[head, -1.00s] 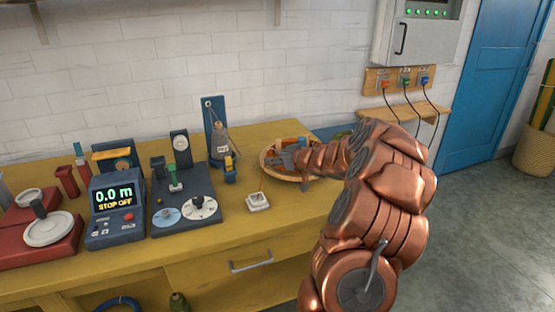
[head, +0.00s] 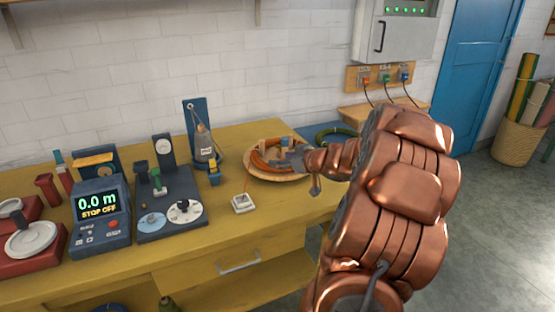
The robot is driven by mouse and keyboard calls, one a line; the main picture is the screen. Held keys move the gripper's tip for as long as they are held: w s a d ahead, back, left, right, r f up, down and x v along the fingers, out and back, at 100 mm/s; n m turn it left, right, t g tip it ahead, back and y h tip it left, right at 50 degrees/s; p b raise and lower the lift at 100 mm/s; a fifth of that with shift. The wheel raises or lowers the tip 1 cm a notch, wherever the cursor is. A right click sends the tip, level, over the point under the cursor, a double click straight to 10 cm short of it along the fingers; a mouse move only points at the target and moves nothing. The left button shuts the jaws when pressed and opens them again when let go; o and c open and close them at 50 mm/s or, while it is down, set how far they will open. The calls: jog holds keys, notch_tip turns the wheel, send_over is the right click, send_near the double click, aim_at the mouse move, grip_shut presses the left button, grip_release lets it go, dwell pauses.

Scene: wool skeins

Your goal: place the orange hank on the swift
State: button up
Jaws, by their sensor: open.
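The swift (head: 281,178) is a round wooden disc with short upright pegs, at the back right of the yellow table. The orange hank (head: 258,163) lies on the disc as a ring, and its left part shows around pegs. Its right part is hidden behind my gripper. My gripper (head: 292,157) is open at the right side of the swift, with its grey fingers close over the hank. I cannot tell whether the fingers touch the hank.
A green hank (head: 334,133) lies on a blue surface behind the swift. A small white guide (head: 243,203) with an upright wire stands in front left. A counter reading 0.0 m (head: 100,212), a dial panel (head: 170,210) and a blue stand with a cone (head: 203,145) fill the left.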

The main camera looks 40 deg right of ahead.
jog(key=shift+s+r, duration=0.1)
jog(key=shift+s, duration=0.15)
jog(key=s+a+m+g+h, duration=0.25)
jog(key=a+g+h, duration=0.3)
jog(key=a, duration=0.55)
jog(key=s+a+f+n+g+y, duration=0.1)
jog(key=s+a+g, duration=0.4)
jog(key=s+a, duration=0.9)
jog(key=s+a+f+n+g+y, duration=0.1)
jog(key=s+a+f+g+y, duration=0.3)
jog(key=s+a, duration=0.9)
jog(key=s+g, duration=0.2)
jog(key=s, duration=0.2)
jog(key=shift+a+n+y, duration=0.35)
jog(key=shift+a, duration=0.05)
